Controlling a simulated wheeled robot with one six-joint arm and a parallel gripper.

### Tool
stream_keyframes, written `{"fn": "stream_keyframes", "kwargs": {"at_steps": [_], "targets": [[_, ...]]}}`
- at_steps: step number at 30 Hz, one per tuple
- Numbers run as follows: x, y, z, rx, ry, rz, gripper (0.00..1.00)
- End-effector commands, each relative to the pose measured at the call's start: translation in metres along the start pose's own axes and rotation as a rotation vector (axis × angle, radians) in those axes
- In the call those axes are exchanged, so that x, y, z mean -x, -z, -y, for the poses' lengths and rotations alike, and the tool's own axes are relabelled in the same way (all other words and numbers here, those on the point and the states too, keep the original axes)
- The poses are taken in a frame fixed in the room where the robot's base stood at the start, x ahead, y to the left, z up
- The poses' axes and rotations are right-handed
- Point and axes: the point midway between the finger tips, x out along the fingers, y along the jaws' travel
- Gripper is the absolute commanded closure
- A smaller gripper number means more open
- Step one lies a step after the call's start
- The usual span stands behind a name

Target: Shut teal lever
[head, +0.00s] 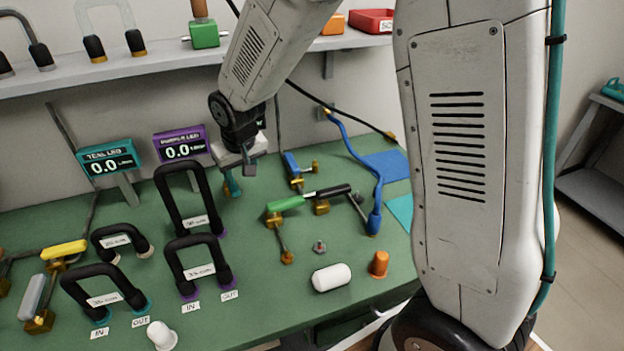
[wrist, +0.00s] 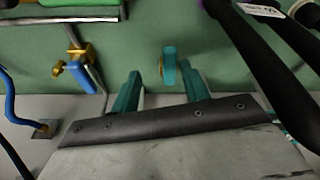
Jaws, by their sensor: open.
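The teal lever (wrist: 169,64) shows in the wrist view as a short upright-looking teal piece with a small gold part beside it. It lies between and just beyond the fingertips of my gripper (wrist: 160,71), which is open with its two green-teal fingers apart. No contact is visible. In the head view my gripper (head: 240,165) is low over the green bench at the back, and a bit of teal (head: 231,183) shows beneath it. The gripper hides most of the lever there, so its angle is hard to tell.
Black hose loops (head: 184,200) stand close to the left of my gripper. The blue lever (head: 291,163), the green lever (head: 285,204) and a black-handled valve are to the right. The teal display (head: 105,160) and purple display (head: 180,145) stand behind. A shelf (head: 130,65) runs above.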

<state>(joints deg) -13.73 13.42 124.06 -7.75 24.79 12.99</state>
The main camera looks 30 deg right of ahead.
Motion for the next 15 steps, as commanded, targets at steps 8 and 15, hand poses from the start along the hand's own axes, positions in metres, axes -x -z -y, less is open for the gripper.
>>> {"fn": "stream_keyframes", "kwargs": {"at_steps": [8,15], "targets": [[0.018,-0.05,-0.011,0.032,-0.023,0.161,0.55],[0.051,-0.083,-0.024,0.033,-0.031,0.239,0.55]]}}
